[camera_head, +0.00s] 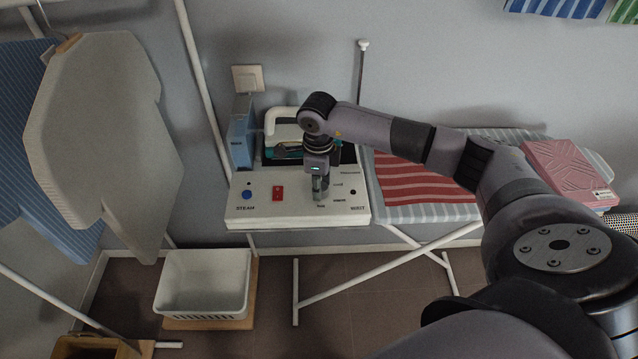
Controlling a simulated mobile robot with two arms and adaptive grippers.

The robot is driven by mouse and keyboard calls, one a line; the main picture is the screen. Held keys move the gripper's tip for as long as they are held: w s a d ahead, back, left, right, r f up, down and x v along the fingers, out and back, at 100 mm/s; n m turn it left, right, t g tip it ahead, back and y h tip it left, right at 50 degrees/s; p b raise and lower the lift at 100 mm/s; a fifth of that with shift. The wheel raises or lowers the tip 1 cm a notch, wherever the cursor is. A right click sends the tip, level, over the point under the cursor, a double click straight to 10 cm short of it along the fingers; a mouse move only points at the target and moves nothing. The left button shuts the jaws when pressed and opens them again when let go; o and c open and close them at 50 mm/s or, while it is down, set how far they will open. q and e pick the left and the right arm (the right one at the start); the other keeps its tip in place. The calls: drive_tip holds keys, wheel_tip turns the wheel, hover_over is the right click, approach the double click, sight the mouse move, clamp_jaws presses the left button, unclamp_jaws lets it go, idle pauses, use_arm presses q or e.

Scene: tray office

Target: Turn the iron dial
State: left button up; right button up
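The white iron station (295,212) stands at the left end of the ironing board, with a control panel on its front. The panel carries a blue button (247,195) marked STEAM, a red switch (278,193) and printed settings on the right. My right gripper (320,194) points straight down onto the panel, among the printed settings. It covers the dial's likely place, so I cannot make out the dial or whether the fingers touch it. The finger gap is too small to judge. The iron (285,140), with a pale handle, rests behind, partly hidden by my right arm. My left gripper is not in view.
A blue box (241,140) stands at the station's back left. A red striped cloth (415,182) and a red box (566,170) lie on the ironing board (425,213). A white basket (205,283) is on the floor.

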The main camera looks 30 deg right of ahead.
drive_tip(key=shift+m, duration=0.3)
drive_tip(key=shift+f+m+b, duration=0.1)
drive_tip(key=shift+m+b, duration=0.65)
drive_tip(key=shift+m, duration=0.15)
drive_tip(key=m+b, duration=0.1)
drive_tip(key=m, duration=0.1)
drive_tip(key=shift+w+m, duration=0.1)
drive_tip(key=shift+m, duration=0.3)
drive_tip(key=m+b, duration=0.1)
drive_tip(key=m, duration=0.2)
drive_tip(key=shift+d, duration=0.1)
drive_tip(key=shift+m+g+b, duration=0.3)
drive_tip(key=shift+m+b, duration=0.3)
drive_tip(key=shift+m, duration=1.1)
drive_tip(key=o, duration=1.2)
